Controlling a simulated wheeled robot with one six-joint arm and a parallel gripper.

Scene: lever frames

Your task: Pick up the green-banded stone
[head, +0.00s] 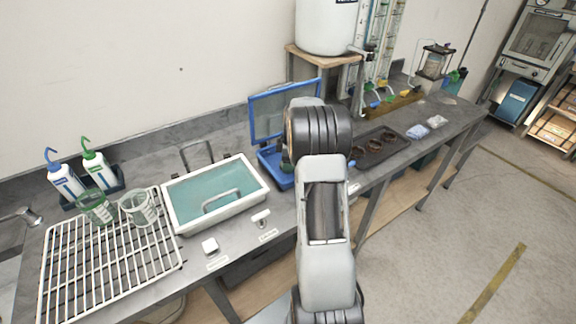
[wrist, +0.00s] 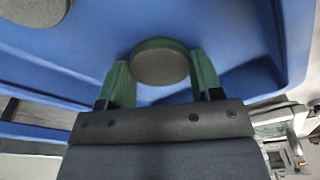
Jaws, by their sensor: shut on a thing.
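The green-banded stone (wrist: 160,66) is a round grey disc with a green edge, seen in the wrist view between the two green fingers of my gripper (wrist: 161,70). The fingers are shut on its left and right sides. The blue case (wrist: 100,35) lies behind the stone; I cannot tell whether the stone touches its floor. In the head view, the case (head: 269,172) stands on the bench with its lid raised. My arm covers part of the case and hides my gripper and the stone there.
Another round grey piece (wrist: 36,9) is at the top left of the wrist view. Left of the case are a white basin (head: 262,187) of greenish water and a white wire rack (head: 62,285). Right of my arm is a dark tray (head: 396,144) with round hollows.

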